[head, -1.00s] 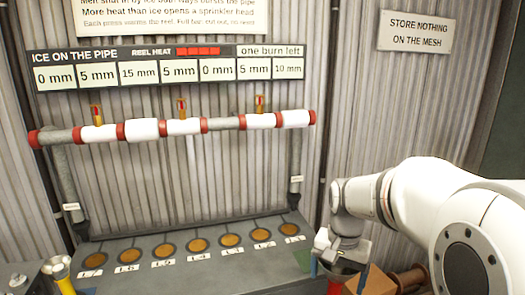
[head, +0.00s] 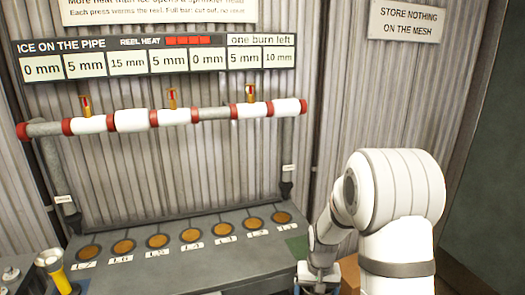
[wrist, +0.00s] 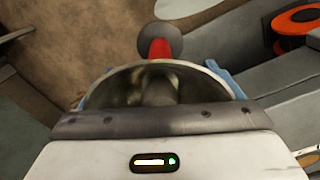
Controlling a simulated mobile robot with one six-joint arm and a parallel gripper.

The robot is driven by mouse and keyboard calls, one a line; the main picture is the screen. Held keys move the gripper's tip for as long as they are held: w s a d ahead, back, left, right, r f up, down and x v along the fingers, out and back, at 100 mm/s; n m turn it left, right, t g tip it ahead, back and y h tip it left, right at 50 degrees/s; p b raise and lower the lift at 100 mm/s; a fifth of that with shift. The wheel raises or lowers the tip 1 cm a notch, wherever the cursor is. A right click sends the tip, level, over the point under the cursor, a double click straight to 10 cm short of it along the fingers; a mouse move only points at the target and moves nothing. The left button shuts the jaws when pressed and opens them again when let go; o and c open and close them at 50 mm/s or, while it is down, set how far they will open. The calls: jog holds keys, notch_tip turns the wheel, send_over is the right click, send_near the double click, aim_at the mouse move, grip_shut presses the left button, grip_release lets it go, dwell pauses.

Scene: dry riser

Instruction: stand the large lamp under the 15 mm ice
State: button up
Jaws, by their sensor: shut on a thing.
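My gripper (wrist: 155,88) is shut on a lamp with a wide shiny metal reflector (wrist: 130,90), its blue fingers on either side. A red shaft (wrist: 159,48) and a grey round end show beyond the reflector and look like part of this lamp. In the head view my gripper (head: 318,280) is low, right of the bench, and the lamp is hidden. The 15 mm sign (head: 127,62) is third from the left. The third pipe section (head: 131,121) has a thick white sleeve, and the third round pad (head: 158,241) lies on the bench below.
A yellow lamp (head: 58,272) stands at the bench's left end. The grey bench (head: 150,268) carries a row of round pads, all bare. The pipe with upright sprinkler heads (head: 171,97) runs above them. A red-orange ring (wrist: 298,20) shows in the wrist view.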

jog(key=shift+n, duration=0.6)
jog(key=f, duration=0.5)
jog(key=shift+w+f, duration=0.2)
jog(key=shift+f, duration=0.1)
